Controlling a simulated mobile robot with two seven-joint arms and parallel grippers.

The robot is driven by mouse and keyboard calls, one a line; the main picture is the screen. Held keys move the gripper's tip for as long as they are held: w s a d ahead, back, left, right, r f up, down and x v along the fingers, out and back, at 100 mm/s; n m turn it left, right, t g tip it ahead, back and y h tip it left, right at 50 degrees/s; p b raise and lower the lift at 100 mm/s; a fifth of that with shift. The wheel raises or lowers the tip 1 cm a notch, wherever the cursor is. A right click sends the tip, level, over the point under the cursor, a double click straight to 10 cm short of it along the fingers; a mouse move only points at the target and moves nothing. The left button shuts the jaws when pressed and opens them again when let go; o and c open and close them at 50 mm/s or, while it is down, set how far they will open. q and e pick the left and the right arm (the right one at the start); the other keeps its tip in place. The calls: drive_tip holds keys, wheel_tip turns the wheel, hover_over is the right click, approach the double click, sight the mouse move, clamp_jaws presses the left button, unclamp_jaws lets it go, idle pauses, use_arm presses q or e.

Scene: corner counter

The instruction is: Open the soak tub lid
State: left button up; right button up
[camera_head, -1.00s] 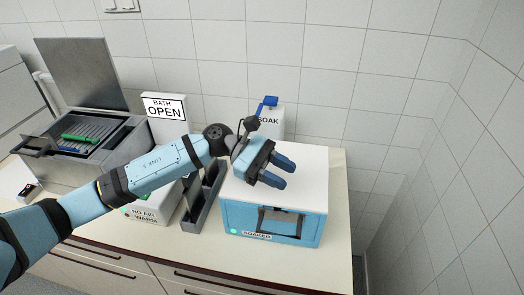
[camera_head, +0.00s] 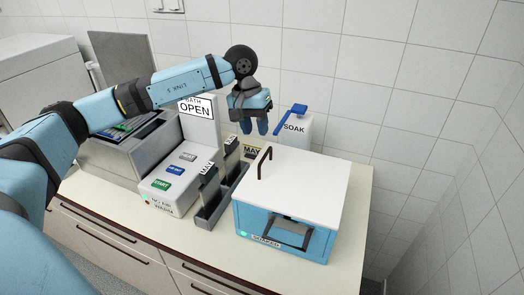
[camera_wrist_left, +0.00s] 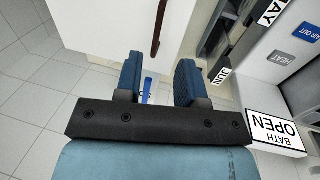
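The soak tub (camera_head: 250,222) is a blue box with a label and a dark-framed front panel. Its white lid (camera_head: 310,185) lies flat on top. A dark, thin bar handle (camera_head: 264,163) stands near the lid's left back edge. My left gripper (camera_head: 256,127) hangs fingers-down, behind and above the handle, apart from it. Its two blue fingers are apart and empty. In the left wrist view, the gripper (camera_wrist_left: 158,66) has the handle (camera_wrist_left: 158,28) beyond its fingertips, with the white lid (camera_wrist_left: 100,25) around it. My right gripper is not in view.
The SOAK dispenser (camera_head: 294,135) with a blue lever stands just behind the tub, close to my gripper. Left of the tub are a grey rack (camera_head: 218,200), a button box (camera_head: 172,180) and the bath with its OPEN sign (camera_head: 197,108). Walls close off the back and right.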

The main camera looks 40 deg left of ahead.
use_arm(q)
drive_tip(key=f, duration=0.2)
drive_tip(key=d+f+p, duration=0.1)
drive_tip(key=f, duration=0.5)
drive_tip(key=shift+w+d+f, duration=0.1)
drive_tip(key=shift+w+d, duration=0.1)
drive_tip(key=shift+d, duration=0.15)
clamp_jaws()
